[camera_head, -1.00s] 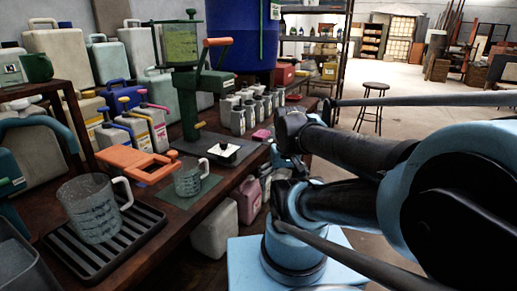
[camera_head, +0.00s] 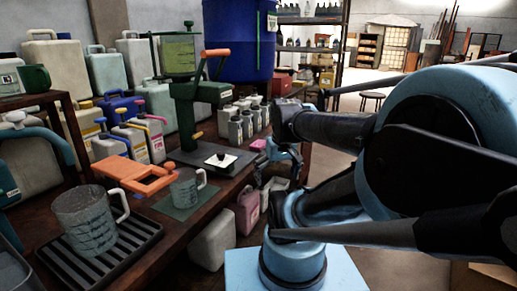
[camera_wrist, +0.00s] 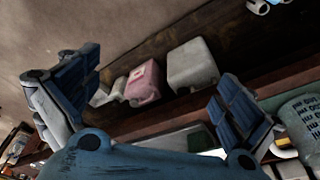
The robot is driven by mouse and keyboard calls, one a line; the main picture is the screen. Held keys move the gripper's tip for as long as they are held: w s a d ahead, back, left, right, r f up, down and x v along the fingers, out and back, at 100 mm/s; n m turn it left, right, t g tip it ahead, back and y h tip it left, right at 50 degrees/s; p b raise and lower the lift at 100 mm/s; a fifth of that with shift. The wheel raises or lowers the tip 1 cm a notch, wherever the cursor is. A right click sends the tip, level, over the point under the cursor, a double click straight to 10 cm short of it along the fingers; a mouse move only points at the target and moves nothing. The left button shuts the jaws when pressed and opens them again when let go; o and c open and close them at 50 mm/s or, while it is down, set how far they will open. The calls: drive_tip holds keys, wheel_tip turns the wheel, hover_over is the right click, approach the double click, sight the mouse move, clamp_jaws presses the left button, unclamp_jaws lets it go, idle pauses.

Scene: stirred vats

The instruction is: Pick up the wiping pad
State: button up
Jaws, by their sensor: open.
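A small pink block (camera_head: 258,145), which may be the wiping pad, lies near the bench's right edge in the head view, just beyond the white plate. It is too small to be sure. My gripper (camera_head: 281,164) is just right of the bench edge, close to the pink block, partly behind my arm. In the wrist view my gripper (camera_wrist: 155,80) has its two blue-padded fingers wide apart, with nothing between them. I cannot make out the pad in the wrist view.
The bench holds a white plate (camera_head: 220,161) with a black knob, a glass jug (camera_head: 186,188), a larger jug (camera_head: 87,222) on a black rack, an orange tool (camera_head: 132,176) and a green press (camera_head: 187,115). Below stand a pink canister (camera_head: 247,208) and a white one (camera_head: 212,240).

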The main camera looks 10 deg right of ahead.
drive_tip(key=w+d+r+n+y, duration=0.15)
drive_tip(key=w+r+n, duration=0.35)
drive_tip(key=w, duration=0.9)
drive_tip(key=w+d+r+n+y, duration=0.15)
drive_tip(key=w+r, duration=0.55)
drive_tip(key=w, duration=0.7)
drive_tip(key=n, duration=0.3)
hover_over(259, 143)
drive_tip(key=s+d, duration=0.1)
drive_tip(key=d, duration=0.2)
drive_tip(key=f, duration=1.1)
drive_tip(key=shift+a, duration=0.25)
drive_tip(key=shift+x, duration=3)
drive_tip(key=shift+a, duration=0.2)
drive_tip(key=c, duration=0.9)
drive_tip(key=shift+o, duration=0.2)
